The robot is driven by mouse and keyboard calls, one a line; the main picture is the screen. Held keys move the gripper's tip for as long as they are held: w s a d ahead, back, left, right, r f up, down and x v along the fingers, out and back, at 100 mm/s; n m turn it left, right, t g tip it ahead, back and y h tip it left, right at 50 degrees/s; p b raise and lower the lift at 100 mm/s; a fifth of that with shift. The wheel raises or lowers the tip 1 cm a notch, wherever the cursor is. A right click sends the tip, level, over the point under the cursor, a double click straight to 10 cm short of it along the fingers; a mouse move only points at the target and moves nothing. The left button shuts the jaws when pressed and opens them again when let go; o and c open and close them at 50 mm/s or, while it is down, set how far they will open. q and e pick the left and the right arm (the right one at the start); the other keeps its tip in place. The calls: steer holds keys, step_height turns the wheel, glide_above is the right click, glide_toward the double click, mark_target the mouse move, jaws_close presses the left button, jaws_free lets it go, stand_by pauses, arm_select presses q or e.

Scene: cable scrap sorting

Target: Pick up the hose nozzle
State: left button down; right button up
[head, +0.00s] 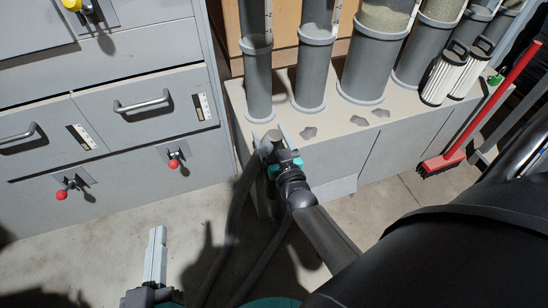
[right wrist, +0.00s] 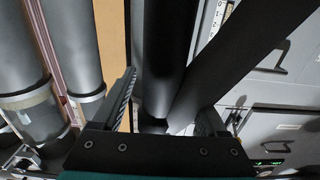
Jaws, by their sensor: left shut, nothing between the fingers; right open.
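The hose nozzle (head: 268,147) shows as a small grey end at the front edge of the grey counter, partly hidden by my right gripper. A dark hose (head: 238,200) hangs below it toward the floor. My right gripper (head: 270,134) is open, with its fingers on either side of the nozzle. In the right wrist view, two dark tubes (right wrist: 165,60) meet between the open fingers (right wrist: 163,98); I cannot tell which part is the nozzle, or whether the fingers touch it. My left gripper (head: 157,232) is shut and empty, low over the floor at the left.
Grey drawers (head: 150,115) with handles and red knobs stand at the left. The counter (head: 345,140) carries grey cylinders (head: 375,50), flat grey scraps and two white filters (head: 445,78). A red broom (head: 490,110) leans at the right. Floor (head: 390,205) is free in front.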

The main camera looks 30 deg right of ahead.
steer(key=shift+w, duration=0.1)
jaws_close()
stand_by(0.7)
stand_by(0.8)
